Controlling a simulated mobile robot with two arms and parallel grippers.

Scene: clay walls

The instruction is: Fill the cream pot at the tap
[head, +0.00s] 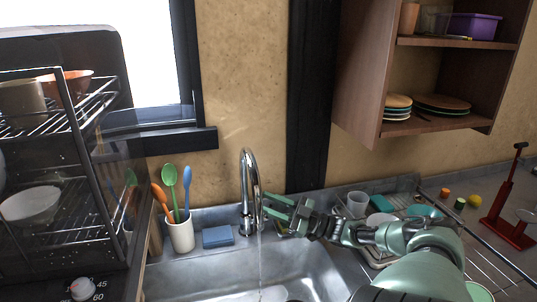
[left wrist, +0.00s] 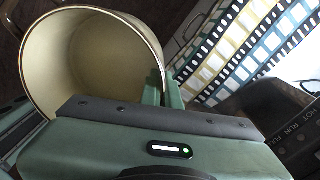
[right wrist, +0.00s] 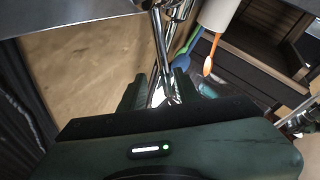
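The cream pot (left wrist: 85,60) fills the upper left of the left wrist view, its open mouth and bare cream inside facing the camera. My left gripper (left wrist: 163,88) is shut on its rim wall. Neither this gripper nor the pot is clearly seen in the head view. The chrome tap (head: 247,185) stands at the back of the sink, and a thin stream of water (head: 260,262) falls from it. My right gripper (head: 275,208) is beside the tap. In the right wrist view its fingers (right wrist: 160,92) are apart, with chrome tap parts seen between them.
The metal sink (head: 190,275) has whitish items at its bottom. A white utensil cup (head: 181,234) and blue sponge (head: 217,237) stand left of the tap. A drying rack with dishes (head: 380,222) is at right; a wooden wall shelf (head: 360,75) hangs above.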

